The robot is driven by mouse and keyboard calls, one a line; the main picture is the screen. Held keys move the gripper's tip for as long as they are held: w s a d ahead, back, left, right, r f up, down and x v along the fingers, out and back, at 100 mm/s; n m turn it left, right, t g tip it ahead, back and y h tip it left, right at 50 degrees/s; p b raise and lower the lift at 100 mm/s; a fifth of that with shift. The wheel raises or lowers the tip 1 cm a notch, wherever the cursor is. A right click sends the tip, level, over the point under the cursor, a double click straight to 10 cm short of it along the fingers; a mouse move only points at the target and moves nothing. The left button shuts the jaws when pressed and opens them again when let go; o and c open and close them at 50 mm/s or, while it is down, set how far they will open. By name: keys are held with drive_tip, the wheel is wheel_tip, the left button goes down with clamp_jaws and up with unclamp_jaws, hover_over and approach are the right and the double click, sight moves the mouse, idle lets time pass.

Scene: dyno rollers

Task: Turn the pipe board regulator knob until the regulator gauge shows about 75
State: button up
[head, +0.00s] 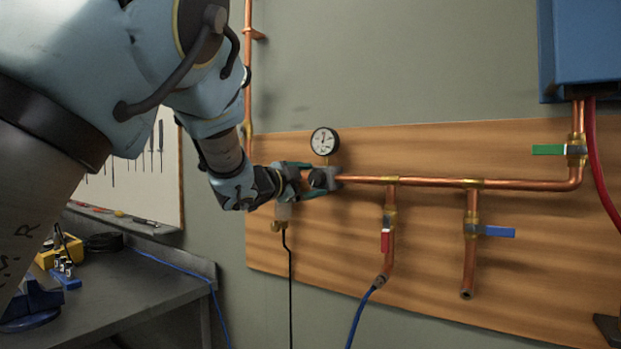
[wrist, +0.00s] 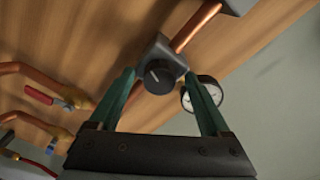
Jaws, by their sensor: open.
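The regulator knob (wrist: 158,76) is a round black knob on a dark grey block in the wrist view. In the head view the knob (head: 318,179) shows as a dark shape at the left end of the horizontal copper pipe. My gripper (wrist: 160,80) is open, its two green fingers on either side of the knob; I cannot tell whether they touch it. In the head view my gripper (head: 308,180) partly covers the regulator. The gauge (head: 324,141) is a white dial with a black rim just above the regulator; its reading is too small to tell. One finger partly hides the gauge (wrist: 207,92) in the wrist view.
The wooden pipe board (head: 400,255) carries copper pipes with a red-handled valve (head: 385,241), a blue-handled valve (head: 495,231) and a green-handled valve (head: 549,150). A blue box (head: 582,45) hangs at upper right. A grey workbench (head: 130,285) with tools stands at lower left.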

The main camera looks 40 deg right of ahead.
drive_tip(key=shift+c, duration=0.2)
clamp_jaws()
idle(0.5)
